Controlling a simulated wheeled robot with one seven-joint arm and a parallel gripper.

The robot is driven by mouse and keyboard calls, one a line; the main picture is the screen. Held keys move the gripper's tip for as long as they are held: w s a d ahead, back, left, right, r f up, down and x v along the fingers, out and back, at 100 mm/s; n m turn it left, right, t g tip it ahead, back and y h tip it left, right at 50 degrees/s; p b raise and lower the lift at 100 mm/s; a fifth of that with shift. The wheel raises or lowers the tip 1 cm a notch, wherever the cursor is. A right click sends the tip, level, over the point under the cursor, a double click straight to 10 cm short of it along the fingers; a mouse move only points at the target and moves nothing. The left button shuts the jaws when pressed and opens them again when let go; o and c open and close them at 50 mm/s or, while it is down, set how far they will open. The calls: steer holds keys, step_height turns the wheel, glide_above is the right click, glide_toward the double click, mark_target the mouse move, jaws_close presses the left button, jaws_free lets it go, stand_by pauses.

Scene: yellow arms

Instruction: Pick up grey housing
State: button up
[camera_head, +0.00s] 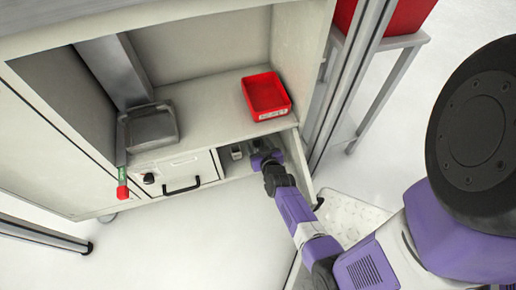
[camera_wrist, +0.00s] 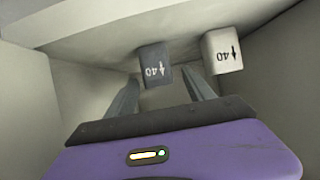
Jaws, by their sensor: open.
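The grey housing (camera_wrist: 154,62) is a small dark grey block marked "40" with an arrow. In the wrist view it stands just ahead of my fingertips, roughly between them, its lower part reaching down between the fingers. I cannot tell whether either finger touches it. My gripper (camera_wrist: 161,78) is open, with one finger on each side. In the head view my gripper (camera_head: 265,158) reaches into the open lower compartment and hides the grey housing, or most of it.
A pale housing (camera_wrist: 222,52), also marked "40", stands close right of the grey one; it seems to show in the head view (camera_head: 236,152). Compartment walls are close around. A red tray (camera_head: 266,96) and a grey box (camera_head: 151,127) sit on the shelf above. A closed drawer (camera_head: 178,173) is at left.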

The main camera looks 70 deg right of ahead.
mark_target(257, 142)
steer(key=shift+f+b+x, duration=0.25)
steer(key=shift+b+x, duration=0.5)
steer(key=shift+x, duration=0.45)
steer(key=shift+b+x, duration=0.6)
steer(key=shift+x, duration=0.3)
steer(key=shift+d+r, duration=0.1)
steer(key=shift+r, duration=0.05)
jaws_close()
